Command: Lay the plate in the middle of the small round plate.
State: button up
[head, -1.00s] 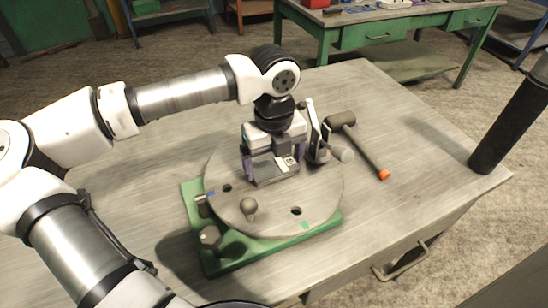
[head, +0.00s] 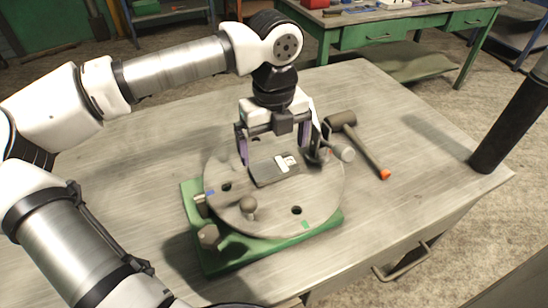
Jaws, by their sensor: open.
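The plate (head: 264,172), a dark flat rectangle with a white label, lies flat on the small round plate (head: 270,208). It appears close to the round plate's middle, slightly toward the far side; exact centring is hard to tell. My gripper (head: 276,152) points down above the plate. Its fingers are spread wide, one on each side of the plate and apart from it. Nothing is held. The far part of the round plate is partly hidden behind my gripper.
The round plate sits on a green base (head: 215,258) and carries a knob (head: 248,205) at its near side. A clamp-like part (head: 324,150) stands at its right edge. A mallet (head: 360,145) lies to the right. A black post (head: 505,125) stands at the table's right corner.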

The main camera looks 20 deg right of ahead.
aim_at(274, 167)
notch_tip(274, 167, up, 7)
jog(key=shift+r+b, duration=0.2)
jog(key=shift+b, duration=0.2)
